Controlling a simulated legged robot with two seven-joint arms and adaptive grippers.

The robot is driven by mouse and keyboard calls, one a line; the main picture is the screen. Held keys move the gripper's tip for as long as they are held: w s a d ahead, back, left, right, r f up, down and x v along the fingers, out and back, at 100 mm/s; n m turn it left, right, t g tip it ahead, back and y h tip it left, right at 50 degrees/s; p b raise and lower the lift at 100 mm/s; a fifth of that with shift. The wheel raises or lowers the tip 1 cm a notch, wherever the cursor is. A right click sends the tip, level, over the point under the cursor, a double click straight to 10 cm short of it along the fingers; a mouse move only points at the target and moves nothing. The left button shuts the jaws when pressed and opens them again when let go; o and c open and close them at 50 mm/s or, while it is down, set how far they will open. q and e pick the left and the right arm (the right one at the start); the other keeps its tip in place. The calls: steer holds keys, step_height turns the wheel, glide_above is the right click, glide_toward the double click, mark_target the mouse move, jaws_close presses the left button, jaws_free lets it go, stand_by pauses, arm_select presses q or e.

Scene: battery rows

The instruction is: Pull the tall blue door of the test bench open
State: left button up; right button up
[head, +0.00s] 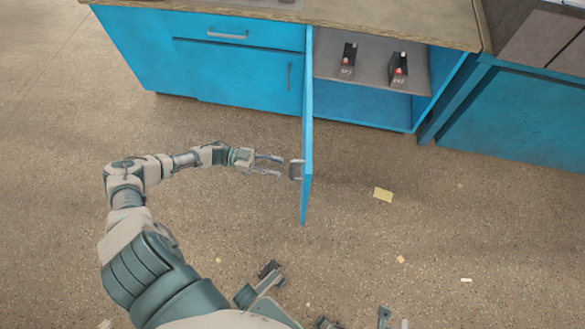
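The tall blue door (307,130) of the test bench (250,75) stands swung out, seen nearly edge-on, with the right compartment exposed. Its grey handle (296,170) sticks out from the door's left face near the outer edge. My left gripper (281,167) is just left of the handle, fingers pointing at it. The fingers are apart with a visible gap and nothing between them. A small gap shows between the fingertips and the handle. My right gripper cannot be made out in the head view.
Two dark batteries, one on the left (348,60) and one on the right (398,68), stand on the grey shelf inside. Another blue bench (515,115) stands at the right. A yellow paper (383,194) and small scraps lie on the otherwise clear floor.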

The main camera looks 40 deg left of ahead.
mark_target(293, 170)
arm_select(q)
steer(key=x, duration=0.6)
steer(key=shift+w+b, duration=0.1)
steer(key=shift+b, duration=0.2)
steer(key=shift+d, duration=0.1)
jaws_close()
